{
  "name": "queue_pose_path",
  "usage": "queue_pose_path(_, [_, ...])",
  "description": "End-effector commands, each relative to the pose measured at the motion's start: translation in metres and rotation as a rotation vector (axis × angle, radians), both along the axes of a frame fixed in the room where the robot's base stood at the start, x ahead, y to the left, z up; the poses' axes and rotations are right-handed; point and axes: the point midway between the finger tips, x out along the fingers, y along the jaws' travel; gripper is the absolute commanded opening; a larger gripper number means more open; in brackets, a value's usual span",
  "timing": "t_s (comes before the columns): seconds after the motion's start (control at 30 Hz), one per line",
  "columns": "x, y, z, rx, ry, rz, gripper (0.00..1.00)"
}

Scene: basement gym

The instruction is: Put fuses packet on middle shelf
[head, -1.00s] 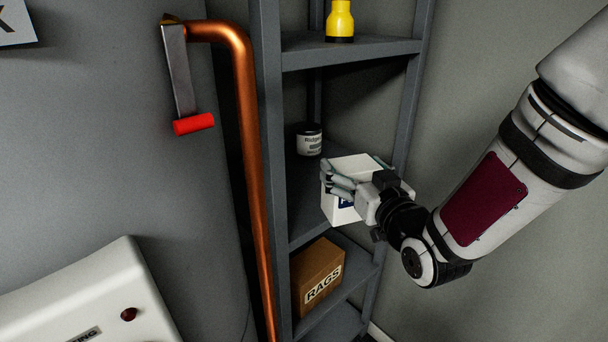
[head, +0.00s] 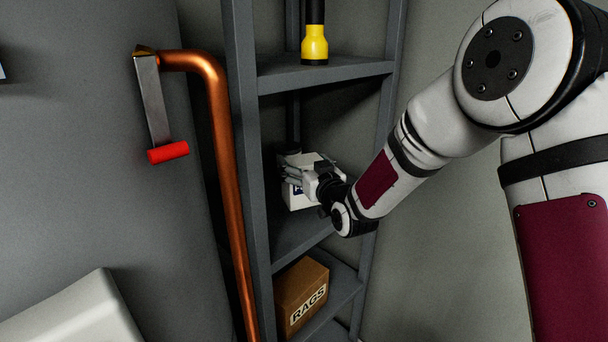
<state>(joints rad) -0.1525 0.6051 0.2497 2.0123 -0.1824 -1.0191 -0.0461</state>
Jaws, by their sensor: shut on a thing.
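The fuses packet (head: 299,200) is a white box with a dark blue label, largely covered by my gripper. My gripper (head: 297,176) is shut on it, with the fingers across its upper part. Both are inside the middle bay of the grey rack, over the middle shelf (head: 300,239). The packet looks upright, near the rack's left post. I cannot tell whether its base touches the shelf.
A yellow and black flashlight (head: 314,46) stands on the upper shelf (head: 345,74). A brown RAGS box (head: 303,297) sits on the lower shelf. A copper pipe (head: 226,180) and a red-handled lever (head: 167,152) are left of the rack. The middle shelf's front right is bare.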

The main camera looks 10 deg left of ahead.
Motion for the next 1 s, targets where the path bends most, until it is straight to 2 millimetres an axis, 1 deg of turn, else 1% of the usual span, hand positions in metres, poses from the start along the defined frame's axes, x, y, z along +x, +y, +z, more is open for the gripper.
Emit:
queue_pose_path(0.1, [-0.001, 0.000, -0.017, 0.000, 0.004, 0.001, 0.24])
queue_pose_path(0.2, [-0.001, 0.000, -0.028, 0.000, 0.002, 0.001, 0.24])
queue_pose_path(0.47, [-0.001, 0.000, -0.029, 0.000, -0.001, 0.001, 0.24])
queue_pose_path(0.6, [0.000, 0.000, -0.034, 0.000, 0.000, 0.001, 0.24])
queue_pose_path(0.63, [-0.001, 0.000, -0.033, 0.000, 0.001, 0.000, 0.90])
queue_pose_path(0.67, [-0.001, 0.000, -0.033, 0.000, 0.001, 0.000, 0.96])
queue_pose_path(0.7, [-0.001, 0.000, -0.033, 0.000, 0.001, 0.001, 1.00])
queue_pose_path(1.0, [-0.001, 0.000, -0.033, 0.000, 0.001, 0.000, 1.00])
